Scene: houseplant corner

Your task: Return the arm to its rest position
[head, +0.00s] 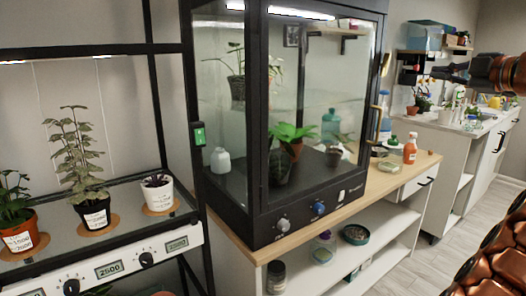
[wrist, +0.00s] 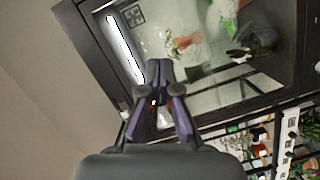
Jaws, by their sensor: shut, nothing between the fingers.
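My gripper (head: 440,73) shows at the upper right of the head view, pointing left, in front of the far counter and apart from the glass cabinet. In the wrist view my gripper (wrist: 159,68) has its fingertips together with nothing between them. My copper-coloured arm comes in from the right edge of the head view, and more of it fills the lower right corner. The black-framed glass cabinet (head: 262,205) stands in the middle of the head view. Its frame and glass (wrist: 205,108) also show behind my fingers in the wrist view, tilted.
A wooden-topped bench (head: 262,248) carries the cabinet, with an orange bottle (head: 410,148) at its right. A plant rack (head: 95,250) with several potted plants stands at left. A white counter (head: 440,128) with clutter stands behind. Bare floor (head: 415,262) lies at lower right.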

